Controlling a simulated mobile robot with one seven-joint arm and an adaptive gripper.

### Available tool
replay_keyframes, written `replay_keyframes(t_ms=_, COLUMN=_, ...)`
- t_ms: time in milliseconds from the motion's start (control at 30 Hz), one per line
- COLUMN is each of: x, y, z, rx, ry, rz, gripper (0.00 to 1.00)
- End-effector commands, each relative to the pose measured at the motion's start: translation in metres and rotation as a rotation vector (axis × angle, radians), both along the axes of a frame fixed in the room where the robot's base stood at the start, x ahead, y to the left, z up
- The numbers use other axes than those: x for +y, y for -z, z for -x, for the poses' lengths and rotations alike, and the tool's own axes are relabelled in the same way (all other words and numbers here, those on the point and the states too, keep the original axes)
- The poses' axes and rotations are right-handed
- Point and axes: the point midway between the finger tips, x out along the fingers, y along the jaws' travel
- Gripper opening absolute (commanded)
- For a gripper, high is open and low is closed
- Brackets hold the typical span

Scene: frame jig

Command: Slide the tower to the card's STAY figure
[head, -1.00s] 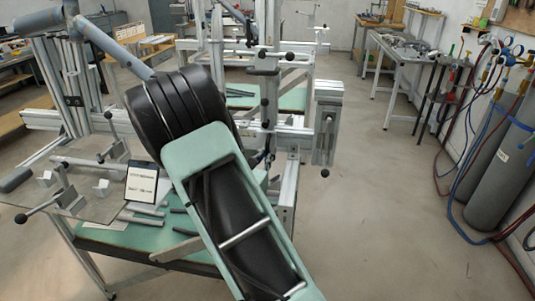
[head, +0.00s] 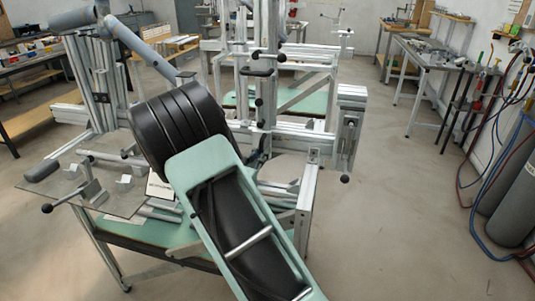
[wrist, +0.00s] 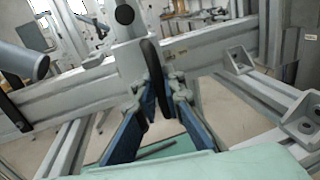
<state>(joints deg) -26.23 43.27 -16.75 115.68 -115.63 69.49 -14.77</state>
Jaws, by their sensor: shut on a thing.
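The tower (head: 263,95) is an upright metal post with black knobs, standing on the jig's horizontal rail in the head view. In the wrist view its pale column (wrist: 128,62) rises beside a long black handle (wrist: 153,78). My gripper (wrist: 163,88) has blue fingers, closed on this black handle. The fingers are hidden behind my arm in the head view. The white card (head: 162,188) stands at the left of the jig, partly covered by my arm; its figures are too small to read.
The rail (head: 310,144) runs right to an end bracket (head: 348,125) with a hanging handle. Grey gas cylinders (head: 515,190) stand at the far right. The floor right of the jig is clear.

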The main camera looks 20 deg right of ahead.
Motion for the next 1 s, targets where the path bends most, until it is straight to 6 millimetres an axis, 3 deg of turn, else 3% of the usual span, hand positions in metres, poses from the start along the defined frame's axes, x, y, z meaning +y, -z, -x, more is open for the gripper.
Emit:
replay_keyframes(t_ms=100, x=0.008, y=-0.002, z=-0.004, rx=-0.005, ry=-0.018, rz=-0.002, gripper=0.00)
replay_keyframes(t_ms=133, x=0.008, y=-0.002, z=-0.004, rx=-0.005, ry=-0.018, rz=-0.002, gripper=0.12)
replay_keyframes(t_ms=267, x=0.007, y=-0.002, z=-0.004, rx=-0.005, ry=-0.016, rz=-0.002, gripper=0.26)
replay_keyframes(t_ms=667, x=0.010, y=-0.001, z=0.003, rx=-0.001, ry=-0.011, rz=-0.003, gripper=0.27)
replay_keyframes(t_ms=1000, x=0.058, y=-0.001, z=0.050, rx=-0.003, ry=-0.015, rz=-0.003, gripper=0.27)
